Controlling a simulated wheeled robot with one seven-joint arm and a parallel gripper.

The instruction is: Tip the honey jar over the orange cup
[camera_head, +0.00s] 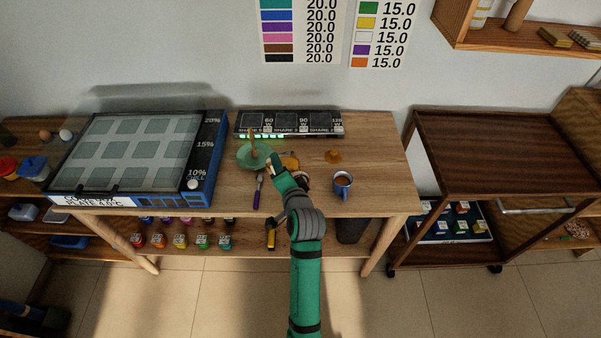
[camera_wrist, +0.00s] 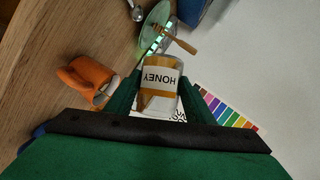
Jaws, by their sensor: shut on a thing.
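The honey jar (camera_wrist: 158,82) has a white "HONEY" label, with amber above and below it in the wrist view. My gripper (camera_wrist: 152,98) is shut on it, one green finger on each side. The label reads upside down in this view, and the jar looks tilted. The orange cup (camera_wrist: 90,78) stands on the table left of the jar in the wrist view. Its pale opening shows, and the jar looks apart from it. In the head view, my gripper (camera_head: 276,166) is above the table's middle, and my arm hides part of the cup area.
A green dish (camera_head: 252,155) holds a wooden dipper. A purple-handled spoon (camera_head: 258,192) lies in front of it. A large blue-sided panel (camera_head: 140,150) fills the table's left.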

